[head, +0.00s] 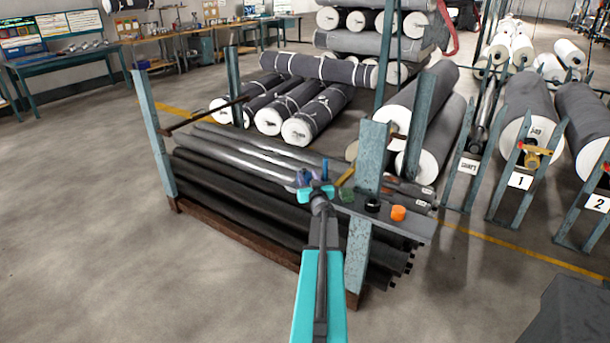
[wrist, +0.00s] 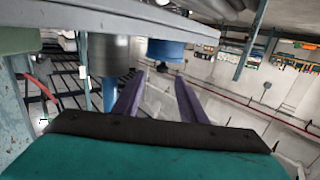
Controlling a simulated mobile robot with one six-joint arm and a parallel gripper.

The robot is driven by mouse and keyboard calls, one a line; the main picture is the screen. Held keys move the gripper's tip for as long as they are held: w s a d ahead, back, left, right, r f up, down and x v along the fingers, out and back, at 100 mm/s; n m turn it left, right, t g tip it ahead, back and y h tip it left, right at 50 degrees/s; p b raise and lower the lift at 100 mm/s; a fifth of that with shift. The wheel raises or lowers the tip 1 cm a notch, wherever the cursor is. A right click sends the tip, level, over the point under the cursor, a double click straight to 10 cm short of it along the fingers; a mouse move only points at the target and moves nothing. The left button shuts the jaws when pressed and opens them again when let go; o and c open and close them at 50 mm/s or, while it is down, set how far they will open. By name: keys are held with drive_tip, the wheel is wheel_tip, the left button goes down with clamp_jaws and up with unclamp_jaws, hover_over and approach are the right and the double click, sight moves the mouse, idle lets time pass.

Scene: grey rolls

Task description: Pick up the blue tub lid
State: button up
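The blue tub lid (wrist: 165,50) shows in the wrist view as a short blue round piece against the edge of a grey shelf board (wrist: 130,20). It lies just beyond the tips of my gripper (wrist: 158,80). The two purple fingers are spread apart with nothing between them. In the head view my gripper (head: 314,178) is at the left end of the small shelf (head: 418,229) on the rack post. There the lid is largely hidden by the gripper, and I cannot clearly tell it from the fingers.
A green lid (head: 347,195), a black lid (head: 372,205) and an orange lid (head: 398,213) stand in a row along the shelf. Dark rolls (head: 260,200) lie stacked at the left. Open floor (head: 90,230) is farther left.

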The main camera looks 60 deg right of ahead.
sight(304, 170)
drive_tip(key=shift+w+d, duration=0.4)
drive_tip(key=shift+w, duration=0.1)
drive_tip(key=shift+p+x, duration=0.4)
drive_tip(key=shift+x, duration=2.15)
drive_tip(key=shift+a+f, duration=0.1)
drive_tip(key=shift+f, duration=0.1)
clamp_jaws()
